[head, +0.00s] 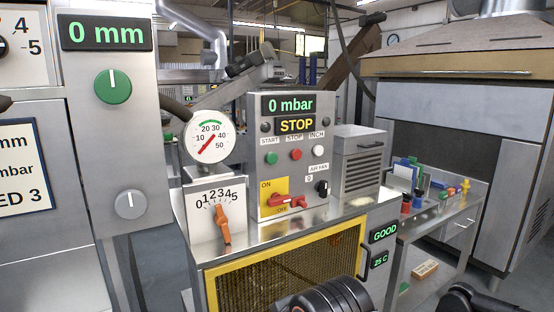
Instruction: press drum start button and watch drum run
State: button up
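A steel control panel (257,118) stands upright in the middle of the head view. Its green button (271,158) sits under the word START. A red button (296,154) under STOP and a white button (319,150) under INCH are to its right. The display (288,104) reads 0 mbar, and the yellow sign (297,124) below it reads STOP. A yellow mesh guard (285,275) fronts the cabinet below; what lies behind it is hard to make out. My gripper's fingers are not visible; dark parts, probably of my arm, show at the bottom edge.
A red switch (287,202) lies on a yellow plate marked ON. An orange lever (223,225) sits on a 0 to 5 scale below a round gauge (210,138). A tall steel panel (120,150) stands left; a low bench (445,215) with small items stands right.

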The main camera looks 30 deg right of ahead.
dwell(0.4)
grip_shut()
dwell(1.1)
